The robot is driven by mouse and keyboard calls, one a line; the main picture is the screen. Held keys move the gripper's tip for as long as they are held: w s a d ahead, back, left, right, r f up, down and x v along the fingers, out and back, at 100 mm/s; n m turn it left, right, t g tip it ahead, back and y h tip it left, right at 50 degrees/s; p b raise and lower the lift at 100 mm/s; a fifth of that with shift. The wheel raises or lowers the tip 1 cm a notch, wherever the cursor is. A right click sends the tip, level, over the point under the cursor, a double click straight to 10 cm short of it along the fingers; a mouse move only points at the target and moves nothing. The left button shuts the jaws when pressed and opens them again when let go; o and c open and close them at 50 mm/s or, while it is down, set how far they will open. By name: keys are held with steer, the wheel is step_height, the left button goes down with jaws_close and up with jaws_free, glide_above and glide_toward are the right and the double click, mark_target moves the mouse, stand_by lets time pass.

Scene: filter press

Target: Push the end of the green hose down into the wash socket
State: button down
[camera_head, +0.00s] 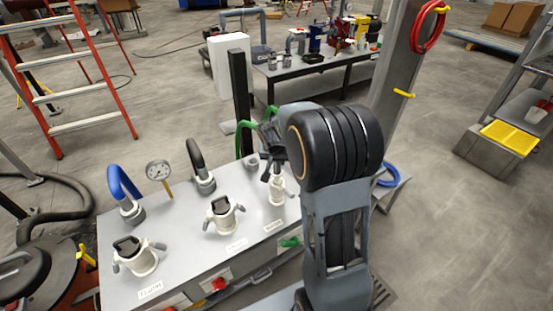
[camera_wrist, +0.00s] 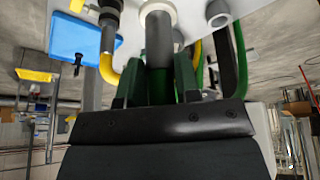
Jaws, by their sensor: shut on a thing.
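The green hose (camera_head: 243,135) arches up behind my gripper, and its green length (camera_wrist: 241,60) also shows in the wrist view. My gripper (camera_head: 272,150) is over the right-hand white socket (camera_head: 278,192) on the grey bench. In the wrist view my gripper (camera_wrist: 158,82) is shut around the hose's grey end piece (camera_wrist: 159,40). That end piece lines up with a pale ring (camera_wrist: 158,9), which appears to be the socket's mouth. They look close or touching; I cannot tell how deep the end sits. The socket's label is too small to read.
Two more white sockets (camera_head: 222,215) (camera_head: 137,258) stand to the left on the bench (camera_head: 185,235). A dark post (camera_head: 241,100) rises close behind my gripper. A yellow pipe (camera_wrist: 108,68) runs beside it.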

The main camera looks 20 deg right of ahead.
mark_target(277, 165)
steer(key=shift+f+b, duration=1.8)
steer(key=shift+f, duration=0.05)
steer(key=c, duration=0.8)
jaws_free()
steer(key=shift+o, duration=0.2)
steer(key=v, duration=1.4)
steer(key=s+a+f+n+y, duration=0.1)
steer(key=s+a+n, duration=0.2)
steer(key=s, duration=0.5)
steer(key=s+a+f+n+y+p, duration=0.1)
steer(key=s+a+f+n, duration=0.1)
steer(key=s, duration=0.7)
steer(key=a+n, duration=0.1)
steer(key=a, duration=0.1)
steer(key=shift+s+a+y, duration=0.25)
steer(key=shift+a+y, duration=0.05)
steer(key=shift+a, duration=0.1)
